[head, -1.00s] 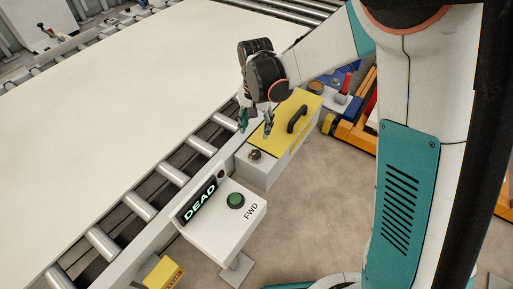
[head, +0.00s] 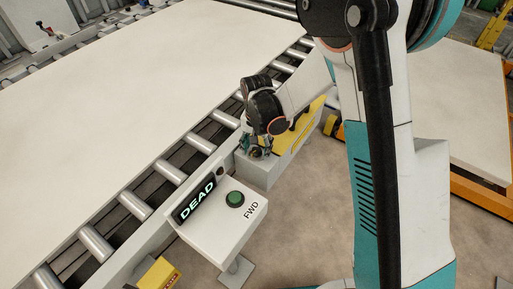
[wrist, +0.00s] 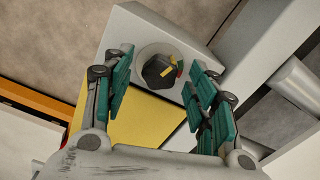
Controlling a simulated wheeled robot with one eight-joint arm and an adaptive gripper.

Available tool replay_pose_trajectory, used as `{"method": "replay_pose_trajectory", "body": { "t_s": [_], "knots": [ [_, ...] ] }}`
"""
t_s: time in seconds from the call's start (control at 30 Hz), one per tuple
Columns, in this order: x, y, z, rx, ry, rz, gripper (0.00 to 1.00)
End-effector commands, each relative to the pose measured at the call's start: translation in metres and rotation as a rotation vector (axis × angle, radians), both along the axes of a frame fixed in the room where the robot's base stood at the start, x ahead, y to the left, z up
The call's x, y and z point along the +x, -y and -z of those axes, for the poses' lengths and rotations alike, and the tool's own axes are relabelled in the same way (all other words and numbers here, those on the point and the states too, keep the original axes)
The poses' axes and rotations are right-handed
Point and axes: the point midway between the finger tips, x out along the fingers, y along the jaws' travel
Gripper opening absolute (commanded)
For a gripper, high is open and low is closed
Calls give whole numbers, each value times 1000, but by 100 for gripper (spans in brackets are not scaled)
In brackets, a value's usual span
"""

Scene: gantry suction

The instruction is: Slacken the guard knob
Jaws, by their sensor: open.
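The guard knob (wrist: 160,71) is a dark faceted knob with a yellow mark and a small red spot, on a pale round base at the end of the grey guard box. In the head view the knob (head: 256,152) is partly hidden by my gripper. My gripper (wrist: 160,82) is open, with its teal fingers on either side of the knob in the wrist view and a gap on each side. In the head view my gripper (head: 255,146) is right over the knob end of the box. The yellow guard lid (head: 305,122) is partly hidden behind my wrist.
A white control box (head: 215,220) with a green FWD button (head: 235,199) and a display reading DEAD (head: 195,200) stands in front. The roller conveyor (head: 165,170) and a large pale panel (head: 130,80) lie to the left. A yellow box (head: 158,273) sits at the bottom.

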Motion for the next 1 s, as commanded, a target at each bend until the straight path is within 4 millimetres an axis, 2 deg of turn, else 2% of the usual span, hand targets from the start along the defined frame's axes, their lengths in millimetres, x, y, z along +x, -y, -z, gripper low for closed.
{"method": "replay_pose_trajectory", "body": {
  "t_s": [0.1, 0.13, 0.3, 0.67, 1.0],
  "knots": [
    [0, 0, 0, 0, 0, 0, 53],
    [0, 0, 0, 0, 0, 0, 48],
    [0, 0, 0, 0, 0, 0, 10],
    [0, 0, 0, 0, 0, -36, 8],
    [0, 0, 0, 0, 0, -244, 8]
  ]
}}
